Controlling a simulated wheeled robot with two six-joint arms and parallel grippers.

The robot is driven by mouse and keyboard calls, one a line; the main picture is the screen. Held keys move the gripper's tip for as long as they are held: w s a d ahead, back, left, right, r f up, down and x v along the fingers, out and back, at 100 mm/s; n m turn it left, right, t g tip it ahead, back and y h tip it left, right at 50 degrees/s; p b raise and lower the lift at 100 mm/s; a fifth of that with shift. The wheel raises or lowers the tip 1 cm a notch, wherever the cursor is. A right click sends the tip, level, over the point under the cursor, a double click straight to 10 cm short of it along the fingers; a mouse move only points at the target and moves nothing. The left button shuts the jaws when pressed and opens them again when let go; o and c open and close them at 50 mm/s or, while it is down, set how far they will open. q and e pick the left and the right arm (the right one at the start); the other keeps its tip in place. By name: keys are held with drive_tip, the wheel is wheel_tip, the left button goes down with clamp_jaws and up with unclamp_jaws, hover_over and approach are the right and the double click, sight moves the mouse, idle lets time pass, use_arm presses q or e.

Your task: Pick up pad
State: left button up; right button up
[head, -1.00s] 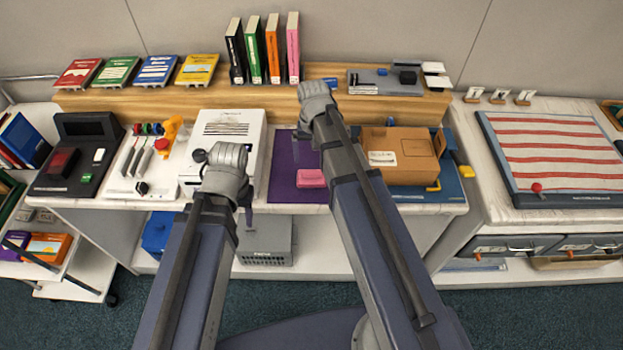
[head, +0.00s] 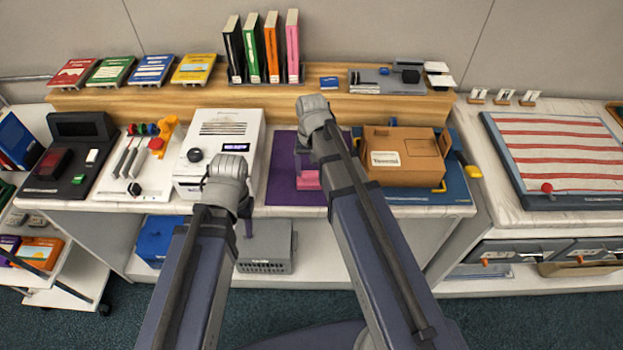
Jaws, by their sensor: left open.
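The pink pad (head: 308,183) lies on the purple mat (head: 283,185) on the white counter, in the middle of the head view. My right gripper (head: 299,165) reaches down over the pad and hides its upper left part. I cannot tell whether it touches the pad or how far its fingers are apart. My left gripper (head: 247,228) is open and points down at the counter's front edge, left of the purple mat and apart from the pad.
A white machine (head: 218,150) stands left of the purple mat. A cardboard box (head: 403,158) stands on a blue mat to the right. A wooden shelf (head: 180,104) with books runs behind. A grey crate (head: 265,250) sits below the counter.

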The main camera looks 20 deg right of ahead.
sight(312, 172)
drive_tip(key=c, duration=0.9)
drive_tip(key=shift+o, duration=0.2)
wheel_tip(312, 172, up, 10)
drive_tip(key=p, duration=1)
drive_tip(key=o, duration=0.9)
drive_tip(key=shift+c, duration=0.2)
drive_tip(key=c, duration=0.7)
